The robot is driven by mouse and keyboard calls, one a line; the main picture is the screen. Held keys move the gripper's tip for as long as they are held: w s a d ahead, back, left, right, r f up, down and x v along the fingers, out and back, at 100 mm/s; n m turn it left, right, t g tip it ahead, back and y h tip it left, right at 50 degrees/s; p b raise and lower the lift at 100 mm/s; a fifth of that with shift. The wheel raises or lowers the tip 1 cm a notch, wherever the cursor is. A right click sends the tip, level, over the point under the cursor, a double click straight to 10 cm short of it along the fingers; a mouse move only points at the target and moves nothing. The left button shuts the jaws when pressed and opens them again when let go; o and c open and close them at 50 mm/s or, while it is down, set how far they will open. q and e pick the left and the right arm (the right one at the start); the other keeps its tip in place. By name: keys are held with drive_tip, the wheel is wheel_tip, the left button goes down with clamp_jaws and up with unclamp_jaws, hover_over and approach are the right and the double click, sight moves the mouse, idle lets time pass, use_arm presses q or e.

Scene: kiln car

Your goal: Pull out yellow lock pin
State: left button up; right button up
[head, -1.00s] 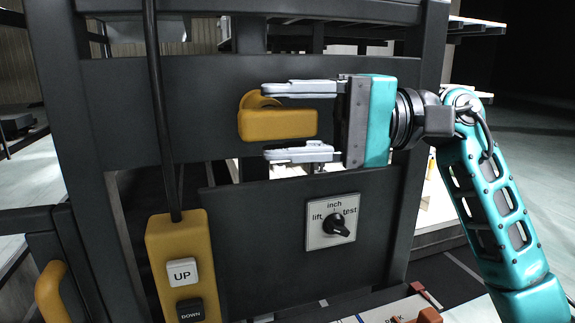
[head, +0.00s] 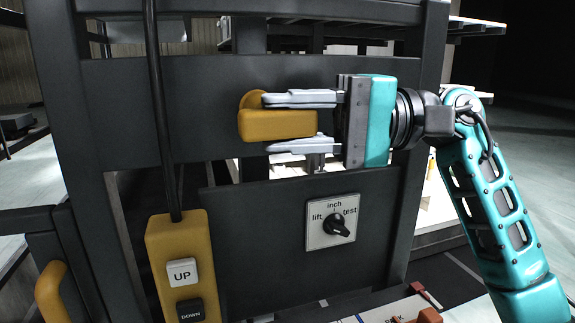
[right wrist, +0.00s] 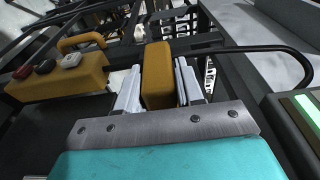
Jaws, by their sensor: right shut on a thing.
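The yellow lock pin (head: 278,125) has a blocky yellow grip and a rounded yellow part behind it, on the dark crossbar of the frame. My right gripper (head: 267,123) reaches it from the right. Its pale fingers lie above and below the grip in the head view and are shut on it. In the right wrist view the yellow grip (right wrist: 157,76) stands between the two fingers. The pin's shank is hidden. My left gripper is not in view.
A yellow pendant (head: 181,240) with UP and DOWN buttons hangs from a black cable at the lower left. A selector switch (head: 333,222) marked lift, inch and test sits on the dark panel below the pin. A yellow handle (head: 51,292) is at the lower left edge.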

clamp_jaws()
drive_tip(key=shift+s+d+b, duration=0.1)
drive_tip(key=shift+s+b, duration=0.25)
idle(0.4)
drive_tip(key=shift+s+d+b, duration=0.1)
drive_tip(key=shift+s+b, duration=0.1)
drive_tip(key=shift+b, duration=0.1)
drive_tip(key=shift+s+d+b, duration=0.3)
drive_tip(key=shift+s+b, duration=0.25)
drive_tip(key=shift+s, duration=0.4)
drive_tip(key=shift+s+d+b, duration=0.3)
drive_tip(key=shift+s+b, duration=0.2)
drive_tip(key=shift+s, duration=0.45)
drive_tip(key=shift+s+d+b, duration=0.3)
drive_tip(key=shift+s+b, duration=0.25)
drive_tip(key=shift+s, duration=0.4)
drive_tip(key=shift+s, duration=0.1)
drive_tip(key=s+d+b, duration=0.2)
drive_tip(key=s+b, duration=0.1)
drive_tip(key=s, duration=0.2)
drive_tip(key=shift+s, duration=0.4)
